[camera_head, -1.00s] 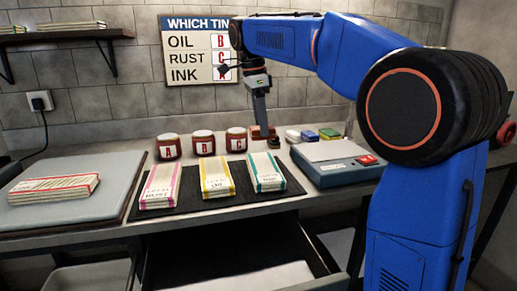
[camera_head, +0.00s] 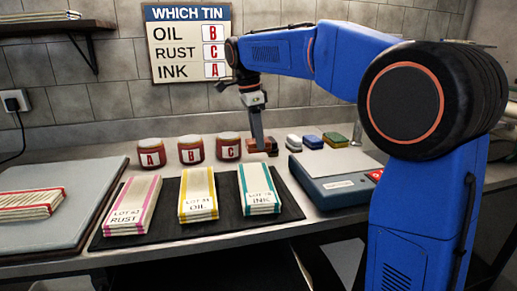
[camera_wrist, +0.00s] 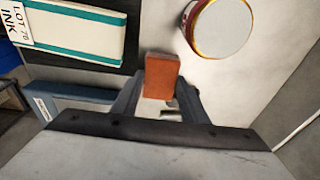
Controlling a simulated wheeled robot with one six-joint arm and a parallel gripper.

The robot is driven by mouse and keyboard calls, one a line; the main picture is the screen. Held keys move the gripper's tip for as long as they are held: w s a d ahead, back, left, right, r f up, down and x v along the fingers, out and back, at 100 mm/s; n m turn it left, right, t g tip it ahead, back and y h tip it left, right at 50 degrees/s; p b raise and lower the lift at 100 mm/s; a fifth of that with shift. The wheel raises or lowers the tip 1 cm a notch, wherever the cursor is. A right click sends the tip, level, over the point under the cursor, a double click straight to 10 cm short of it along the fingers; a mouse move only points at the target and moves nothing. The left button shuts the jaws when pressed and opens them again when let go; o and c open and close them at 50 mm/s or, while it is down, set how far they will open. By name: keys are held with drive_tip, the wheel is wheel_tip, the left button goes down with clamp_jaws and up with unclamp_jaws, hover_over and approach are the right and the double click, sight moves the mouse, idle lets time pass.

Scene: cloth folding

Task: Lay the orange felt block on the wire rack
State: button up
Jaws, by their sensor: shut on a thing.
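The orange felt block (camera_wrist: 161,76) is between my gripper's fingers in the wrist view. My gripper (camera_wrist: 158,98) is shut on it. In the head view my gripper (camera_head: 262,146) is low at the back of the bench, just right of the tin marked C, and the block there is small and partly hidden by the fingers. I cannot tell whether the block touches the bench. I cannot make out a wire rack in either view.
Tins A (camera_head: 150,154), B (camera_head: 191,151) and C (camera_head: 228,147) stand left of my gripper. Three banded cloth stacks lie on a dark mat (camera_head: 120,240) in front. White, blue and green blocks (camera_head: 334,139) and a blue-grey scale (camera_head: 340,190) are to the right.

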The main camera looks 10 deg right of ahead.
drive_tip(key=shift+f, duration=1.95)
drive_tip(key=shift+f, duration=0.1)
drive_tip(key=o, duration=1)
drive_tip(key=shift+c, duration=0.2)
